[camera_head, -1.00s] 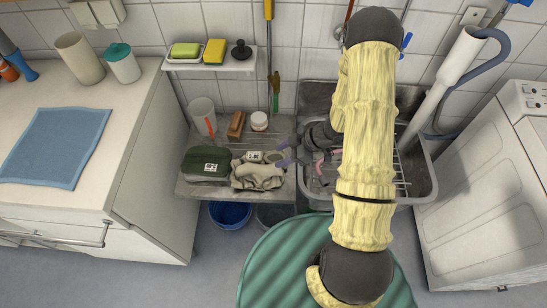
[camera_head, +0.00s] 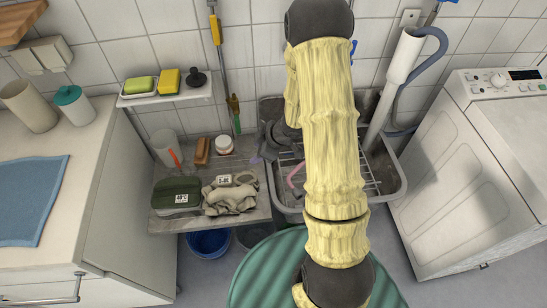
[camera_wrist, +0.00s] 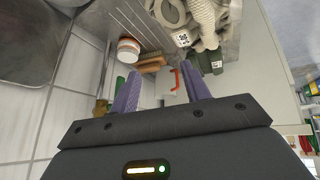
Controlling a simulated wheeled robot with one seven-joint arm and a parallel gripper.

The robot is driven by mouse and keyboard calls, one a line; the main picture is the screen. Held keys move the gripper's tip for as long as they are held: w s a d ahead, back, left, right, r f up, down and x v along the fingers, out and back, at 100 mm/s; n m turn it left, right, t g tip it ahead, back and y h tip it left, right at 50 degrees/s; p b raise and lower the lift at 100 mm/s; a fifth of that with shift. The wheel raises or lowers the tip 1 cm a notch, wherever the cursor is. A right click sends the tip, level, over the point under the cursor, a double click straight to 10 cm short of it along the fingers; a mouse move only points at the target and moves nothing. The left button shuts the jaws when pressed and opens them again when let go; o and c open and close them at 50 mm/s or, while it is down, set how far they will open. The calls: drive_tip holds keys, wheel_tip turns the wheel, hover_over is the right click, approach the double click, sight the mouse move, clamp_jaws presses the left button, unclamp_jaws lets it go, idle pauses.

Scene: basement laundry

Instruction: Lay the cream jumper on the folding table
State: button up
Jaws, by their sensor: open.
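A crumpled cream-grey cloth with a white tag (camera_head: 231,197), apparently the jumper, lies on the sink's draining board, right of a dark green box. It also shows at the top of the wrist view (camera_wrist: 207,18). My gripper (camera_wrist: 162,92) is open, with two purple fingers apart and nothing held between them. In the head view it is mostly hidden behind my arm, near the board's right side and the basin. A white-topped counter (camera_head: 75,145) stands at the left; I cannot tell whether it is the folding table.
The dark green box (camera_head: 176,195), a jug (camera_head: 165,148), a brush (camera_head: 202,152) and a jar (camera_head: 224,145) crowd the draining board. The sink basin (camera_head: 398,188) adjoins it. A blue mat (camera_head: 30,200) covers part of the counter. A washing machine (camera_head: 480,170) stands at right.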

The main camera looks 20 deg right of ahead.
drive_tip(key=s+d+r+m+h, duration=0.35)
drive_tip(key=r+m+h, duration=0.2)
drive_tip(key=r, duration=0.45)
drive_tip(key=s+a+r+m+g, duration=0.1)
drive_tip(key=s+r+m, duration=0.5)
drive_tip(key=s, duration=0.6)
drive_tip(key=shift+a+r+m+g, duration=0.2)
drive_tip(key=shift+a+m+g, duration=0.25)
drive_tip(key=shift+a, duration=0.4)
drive_tip(key=shift+o, duration=0.4)
drive_tip(key=shift+w+y, duration=0.1)
drive_tip(key=shift+y, duration=0.15)
